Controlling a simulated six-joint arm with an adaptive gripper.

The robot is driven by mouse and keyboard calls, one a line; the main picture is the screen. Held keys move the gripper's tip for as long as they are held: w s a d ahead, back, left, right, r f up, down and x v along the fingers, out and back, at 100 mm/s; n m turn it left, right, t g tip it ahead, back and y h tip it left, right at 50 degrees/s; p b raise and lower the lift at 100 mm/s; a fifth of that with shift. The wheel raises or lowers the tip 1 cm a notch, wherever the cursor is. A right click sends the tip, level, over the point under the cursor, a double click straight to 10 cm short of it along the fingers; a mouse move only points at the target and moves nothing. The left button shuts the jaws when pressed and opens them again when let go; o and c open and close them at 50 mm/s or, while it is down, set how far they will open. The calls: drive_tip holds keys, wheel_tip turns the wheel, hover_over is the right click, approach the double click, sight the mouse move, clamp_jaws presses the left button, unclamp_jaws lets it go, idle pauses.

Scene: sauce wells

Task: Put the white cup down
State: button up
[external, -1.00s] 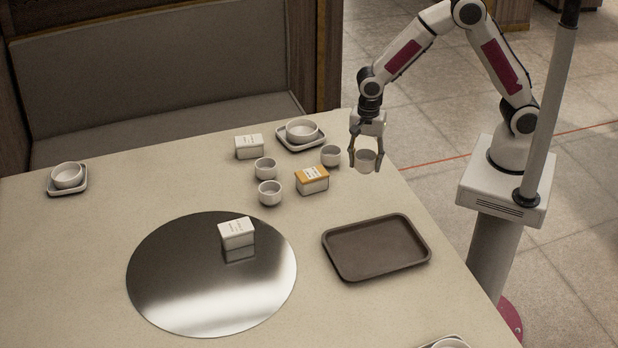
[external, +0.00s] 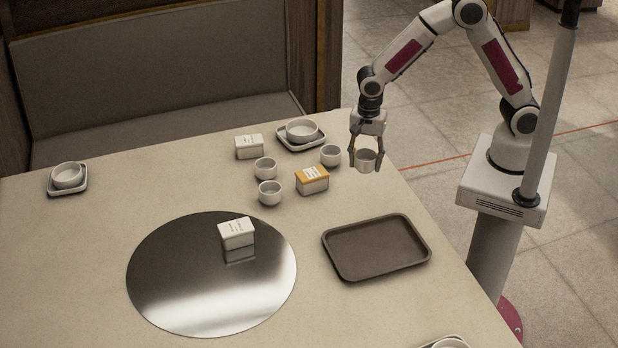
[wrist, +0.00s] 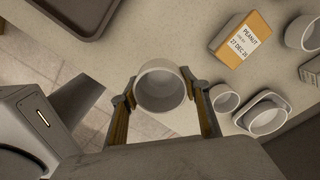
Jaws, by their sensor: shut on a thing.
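The white cup (external: 365,161) is held between the two fingers of my gripper (external: 366,155), near the table's right edge. In the wrist view my gripper (wrist: 166,92) is shut on the white cup (wrist: 160,90), with one finger on each side. The cup looks upright and its open mouth shows; it looks empty. In the wrist view, floor shows just beyond it. The gap between the cup's base and the table is hard to judge.
Several similar white cups (external: 330,155) stand left of my gripper, near an orange-topped box (external: 312,180) labelled PEANUT in the wrist view (wrist: 240,40). A brown tray (external: 375,247) lies in front. A bowl on a saucer (external: 301,133), white boxes (external: 249,147) and a round metal plate (external: 190,295) are farther left.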

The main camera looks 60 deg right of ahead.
drive_tip(key=s+a+n, duration=0.2)
drive_tip(key=s+a, duration=0.4)
drive_tip(key=a, duration=0.4)
drive_tip(key=m, duration=0.1)
hover_over(382, 240)
drive_tip(key=shift+r+m, duration=0.35)
drive_tip(key=shift+m, duration=0.05)
drive_tip(key=shift+f, duration=0.1)
drive_tip(key=shift+f, duration=3.05)
drive_tip(key=shift+f, duration=1.85)
drive_tip(key=shift+f, duration=0.1)
